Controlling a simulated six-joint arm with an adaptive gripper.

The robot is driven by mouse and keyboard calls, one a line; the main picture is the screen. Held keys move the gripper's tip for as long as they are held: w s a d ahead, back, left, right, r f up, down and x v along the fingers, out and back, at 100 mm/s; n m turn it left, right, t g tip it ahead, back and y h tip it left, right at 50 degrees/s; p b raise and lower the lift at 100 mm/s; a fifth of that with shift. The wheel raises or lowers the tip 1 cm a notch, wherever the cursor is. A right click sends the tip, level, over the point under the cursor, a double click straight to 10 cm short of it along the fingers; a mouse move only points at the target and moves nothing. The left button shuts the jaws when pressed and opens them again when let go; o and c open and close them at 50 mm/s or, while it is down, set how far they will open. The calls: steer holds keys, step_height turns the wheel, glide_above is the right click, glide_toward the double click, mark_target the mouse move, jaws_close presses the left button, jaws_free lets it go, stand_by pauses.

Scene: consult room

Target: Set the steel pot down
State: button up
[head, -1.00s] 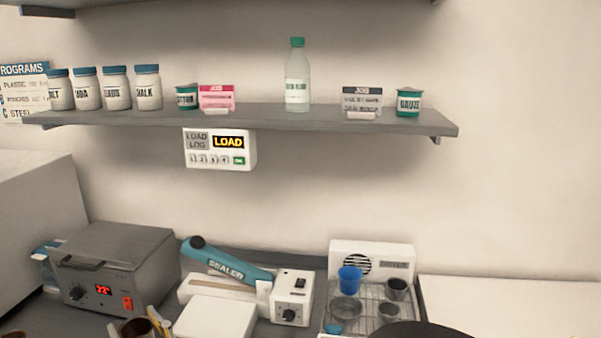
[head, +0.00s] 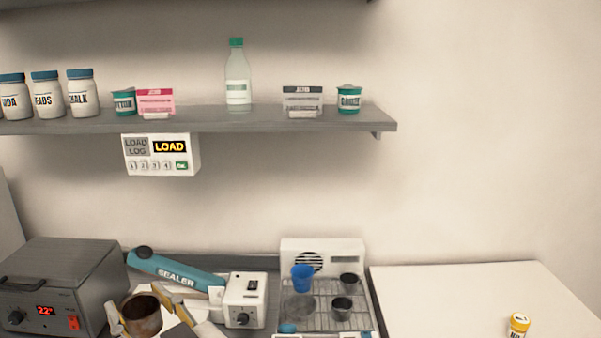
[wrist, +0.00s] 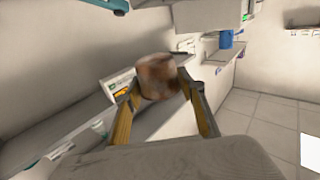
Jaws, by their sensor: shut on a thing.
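The steel pot (head: 143,315) is a small brown-stained cylinder at the lower left of the head view, in front of the sealer. My gripper (head: 146,308) has its yellow-sided fingers on either side of the pot and is shut on it. In the wrist view the pot (wrist: 157,77) sits between the fingertips of my gripper (wrist: 160,86). I cannot tell how far its base is from the surface below.
A grey heater box (head: 75,275) stands left of the pot, the sealer (head: 245,290) behind and to its right. The drying rack (head: 322,318) holds a blue cup (head: 302,278) and several metal cups. The white counter (head: 450,300) at right is mostly clear, with a yellow-capped jar (head: 518,325).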

steer(key=d+r+m+t+h, duration=0.1)
steer(key=d+r, duration=0.6)
steer(key=r, duration=0.1)
steer(key=shift+d, duration=0.4)
steer(key=shift+a, duration=0.1)
steer(key=w+d+m+t+h, duration=0.1)
steer(key=w+d+h, duration=0.3)
steer(key=d, duration=0.6)
steer(key=w+d+m+t+h, duration=0.2)
steer(key=w+d+m+h, duration=0.2)
steer(key=d, duration=0.7)
steer(key=w+d+m+t+h, duration=0.1)
steer(key=w+d+m+h, duration=0.2)
steer(key=d, duration=0.8)
steer(key=shift+w+d+h, duration=0.2)
steer(key=shift+w+h, duration=0.25)
steer(key=shift+h, duration=0.05)
steer(key=shift+a+r, duration=0.1)
